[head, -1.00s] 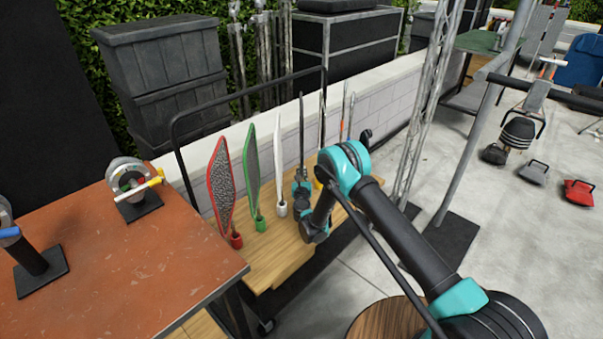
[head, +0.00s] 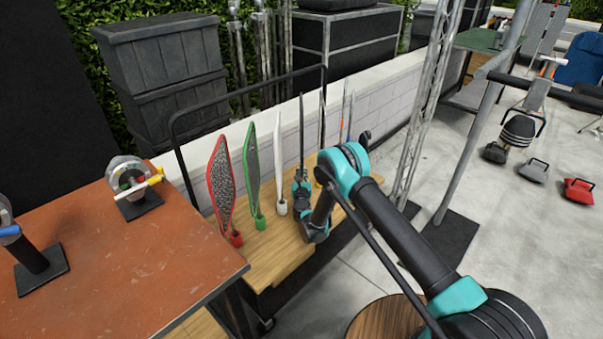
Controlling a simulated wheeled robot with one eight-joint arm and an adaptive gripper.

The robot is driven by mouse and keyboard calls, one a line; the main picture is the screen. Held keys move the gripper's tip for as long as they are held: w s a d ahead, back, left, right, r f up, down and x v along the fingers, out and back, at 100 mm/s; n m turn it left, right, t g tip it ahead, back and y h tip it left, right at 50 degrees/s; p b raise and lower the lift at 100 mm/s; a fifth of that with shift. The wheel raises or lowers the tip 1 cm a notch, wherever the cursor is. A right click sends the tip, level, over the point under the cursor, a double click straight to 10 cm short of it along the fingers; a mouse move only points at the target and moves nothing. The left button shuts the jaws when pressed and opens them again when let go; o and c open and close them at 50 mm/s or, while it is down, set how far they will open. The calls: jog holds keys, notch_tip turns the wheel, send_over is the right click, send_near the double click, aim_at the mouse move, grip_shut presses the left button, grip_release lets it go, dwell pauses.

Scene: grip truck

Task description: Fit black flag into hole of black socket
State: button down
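The black flag (head: 301,135) is a thin dark upright shape, seen nearly edge-on, in the row of flags on the wooden cart. My gripper (head: 301,186) is at its lower end, in line with the pole. My gripper is small and dark here, so I cannot tell whether its fingers are closed on the pole or only around it. The black socket is not clearly visible; my gripper and wrist cover the area below the flag. I cannot tell whether the pole is in a hole.
A red flag (head: 220,185), a green flag (head: 251,165) and a white flag (head: 279,165) stand in matching sockets to the left. More thin poles (head: 345,118) stand to the right. A black rail (head: 250,92) runs behind. A rust-coloured table (head: 110,260) is at front left.

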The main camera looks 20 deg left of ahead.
jog(key=c, duration=1.5)
grip_release()
jog(key=shift+r, duration=0.1)
